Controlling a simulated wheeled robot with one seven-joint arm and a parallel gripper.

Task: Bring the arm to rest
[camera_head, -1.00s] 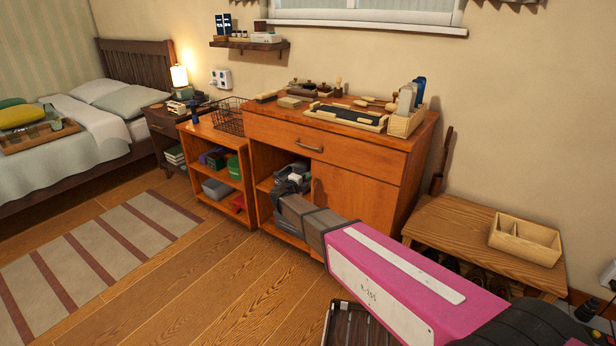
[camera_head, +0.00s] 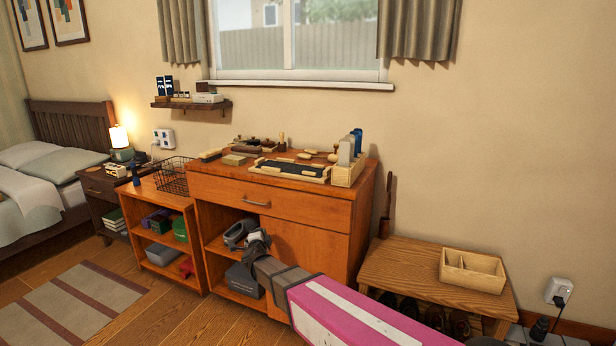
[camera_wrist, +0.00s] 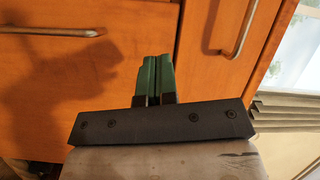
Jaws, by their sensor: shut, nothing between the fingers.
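My gripper (camera_wrist: 153,78) shows in the wrist view with its two green fingers pressed together and nothing between them. It points at the orange wooden front of the cabinet (camera_wrist: 120,70). A gap to that front cannot be judged. In the head view my pink and grey arm reaches in from the bottom right, and its end is in front of the cabinet (camera_head: 309,250), by the open shelf side. The fingertips are too small to make out there.
Small items and a tray (camera_head: 290,170) stand on the cabinet top. A low wooden bench (camera_head: 415,270) with a divided box (camera_head: 473,270) is at the right. A shelf unit (camera_head: 180,209) and a wire basket (camera_head: 173,178) are at the left. A striped rug (camera_head: 80,305) lies on the floor.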

